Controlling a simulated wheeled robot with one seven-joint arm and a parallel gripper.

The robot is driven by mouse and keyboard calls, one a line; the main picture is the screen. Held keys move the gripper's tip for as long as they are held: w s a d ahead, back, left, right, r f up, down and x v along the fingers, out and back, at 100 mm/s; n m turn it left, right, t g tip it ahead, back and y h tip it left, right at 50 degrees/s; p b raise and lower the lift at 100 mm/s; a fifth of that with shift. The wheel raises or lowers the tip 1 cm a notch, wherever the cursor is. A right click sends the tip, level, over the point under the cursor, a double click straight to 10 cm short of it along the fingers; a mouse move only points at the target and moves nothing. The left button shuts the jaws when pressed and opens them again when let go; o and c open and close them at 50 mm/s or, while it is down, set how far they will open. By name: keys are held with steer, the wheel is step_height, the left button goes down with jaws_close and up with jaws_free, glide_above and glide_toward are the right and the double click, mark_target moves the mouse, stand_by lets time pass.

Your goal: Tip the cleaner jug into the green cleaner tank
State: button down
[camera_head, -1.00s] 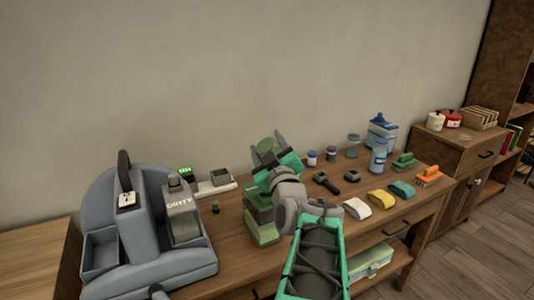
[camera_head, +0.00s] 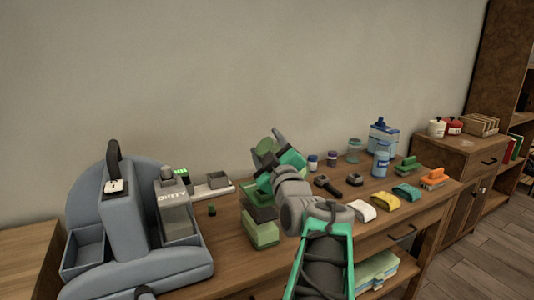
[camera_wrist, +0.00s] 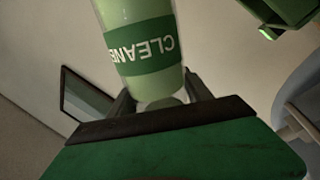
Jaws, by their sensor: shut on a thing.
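My gripper (camera_head: 270,150) is shut on the cleaner jug (camera_wrist: 140,50), held above the table. In the wrist view the jug is pale green with a darker green CLEANER label, and its lettering appears upside down. In the head view only a small green part of the jug (camera_head: 266,146) shows between the fingers. A green box-like body (camera_head: 261,228) with darker and lighter layers stands on the table just below my gripper. I cannot tell for sure whether it is the green cleaner tank. My gripper hides part of its top.
A grey-blue machine (camera_head: 190,272) with a DIRTY tank (camera_head: 174,200) stands at left. A grey tray (camera_head: 218,181) lies behind.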

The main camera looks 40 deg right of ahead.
steer(key=shift+f+n+b, duration=0.3)
steer(key=shift+f+b, duration=0.05)
steer(key=shift+b, duration=0.35)
steer(key=n+b, duration=0.1)
steer(key=b, duration=0.2)
steer(key=shift+d+f, duration=0.1)
steer(key=shift+f, duration=0.3)
steer(key=shift+r+y, duration=0.2)
steer(key=shift+y, duration=0.1)
steer(key=shift+b, duration=0.5)
steer(key=shift+f+b, duration=0.25)
steer(key=shift+b, duration=0.65)
steer(key=shift+r+n, duration=0.1)
steer(key=shift+n, duration=0.2)
steer(key=shift+f+t+b, duration=0.2)
steer(key=shift+t+b, duration=0.1)
steer(key=shift+b, duration=0.7)
steer(key=shift+r, duration=0.1)
